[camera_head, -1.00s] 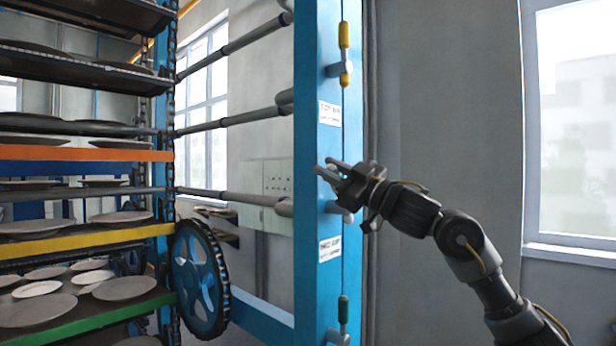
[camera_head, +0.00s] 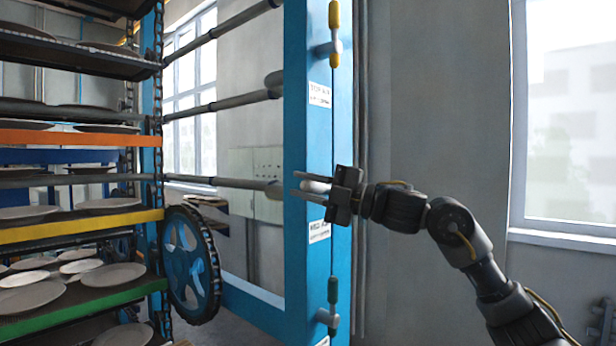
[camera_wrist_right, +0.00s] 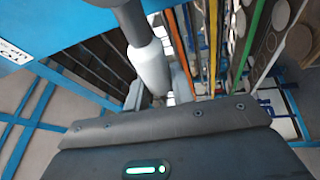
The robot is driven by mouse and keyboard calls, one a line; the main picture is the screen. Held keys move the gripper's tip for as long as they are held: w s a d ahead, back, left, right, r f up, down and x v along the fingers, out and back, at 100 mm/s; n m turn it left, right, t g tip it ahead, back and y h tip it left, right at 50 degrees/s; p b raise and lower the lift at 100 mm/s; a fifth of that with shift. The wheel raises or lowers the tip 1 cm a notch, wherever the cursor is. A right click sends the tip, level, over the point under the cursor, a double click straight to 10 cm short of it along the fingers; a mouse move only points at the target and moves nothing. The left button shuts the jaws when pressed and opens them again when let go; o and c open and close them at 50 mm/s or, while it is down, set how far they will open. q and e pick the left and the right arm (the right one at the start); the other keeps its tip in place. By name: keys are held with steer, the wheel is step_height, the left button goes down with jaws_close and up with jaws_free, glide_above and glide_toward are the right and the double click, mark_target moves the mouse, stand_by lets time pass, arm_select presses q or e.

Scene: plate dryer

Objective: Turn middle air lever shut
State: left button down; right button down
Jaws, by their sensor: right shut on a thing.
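The fingers point left across the post, and the gripper body hides the lever's pivot. In the right wrist view, the lever's grey and white handle (camera_wrist_right: 150,68) reaches down toward the gripper body, and the fingertips are hard to make out. My left gripper is not in view.
A rack of coloured shelves with plates (camera_head: 80,220) stands at the left, with a blue chain wheel (camera_head: 190,265) beside it. A thin vertical rod links the levers along the post. Grey wall and a window (camera_head: 570,120) are at the right.

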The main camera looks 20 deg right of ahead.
steer(key=shift+f+n+g, duration=0.6)
steer(key=shift+f+n, duration=0.25)
steer(key=shift+n, duration=0.25)
steer(key=shift+a, duration=0.1)
steer(key=c, duration=1.2)
jaws_free()
steer(key=b+v, duration=0.5)
steer(key=v, duration=0.6)
